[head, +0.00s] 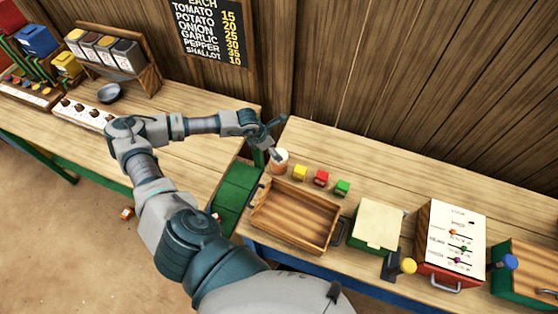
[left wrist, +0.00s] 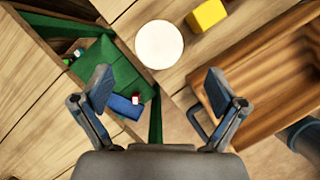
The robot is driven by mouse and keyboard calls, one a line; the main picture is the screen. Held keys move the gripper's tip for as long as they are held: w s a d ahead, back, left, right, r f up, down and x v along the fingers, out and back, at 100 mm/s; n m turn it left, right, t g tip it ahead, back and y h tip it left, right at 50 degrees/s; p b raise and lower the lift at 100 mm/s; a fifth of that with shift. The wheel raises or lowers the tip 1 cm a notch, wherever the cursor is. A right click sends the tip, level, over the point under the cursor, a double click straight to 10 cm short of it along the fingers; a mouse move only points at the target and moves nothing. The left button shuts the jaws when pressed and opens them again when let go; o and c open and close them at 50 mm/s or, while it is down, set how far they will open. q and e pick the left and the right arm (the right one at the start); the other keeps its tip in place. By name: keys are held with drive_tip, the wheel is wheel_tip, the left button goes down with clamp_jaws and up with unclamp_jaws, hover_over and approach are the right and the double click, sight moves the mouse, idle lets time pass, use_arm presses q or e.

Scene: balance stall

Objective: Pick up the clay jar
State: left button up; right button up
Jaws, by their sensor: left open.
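The clay jar (head: 279,163) is a small orange-brown pot with a pale top. It stands upright on the right-hand table near its left edge. In the left wrist view the jar (left wrist: 159,44) shows from above as a white disc, beyond the fingertips. My left gripper (head: 278,138) is beside and above the jar in the head view. In the left wrist view the gripper (left wrist: 158,90) has its two fingers wide apart with nothing between them. The jar's sides are hidden from the wrist camera. My right gripper is not in view.
Yellow (head: 300,173), red (head: 321,177) and green (head: 342,187) blocks stand right of the jar. A wooden tray (head: 251,219) with dark handles lies in front. A gap with a green stepped piece (head: 236,187) separates the two tables. The table behind the blocks is clear.

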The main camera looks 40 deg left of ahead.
use_arm(q)
drive_tip(key=x, duration=0.3)
drive_tip(key=shift+w, duration=0.15)
drive_tip(key=shift+f+p, duration=0.25)
drive_tip(key=shift+p, duration=0.2)
drive_tip(key=p+x, duration=0.1)
drive_tip(key=x, duration=0.2)
drive_tip(key=shift+w+f, duration=0.15)
drive_tip(key=shift+f, duration=0.25)
drive_tip(key=shift+w+f, duration=0.2)
drive_tip(key=shift+f, duration=0.15)
drive_tip(key=shift+s+r, duration=0.1)
clamp_jaws()
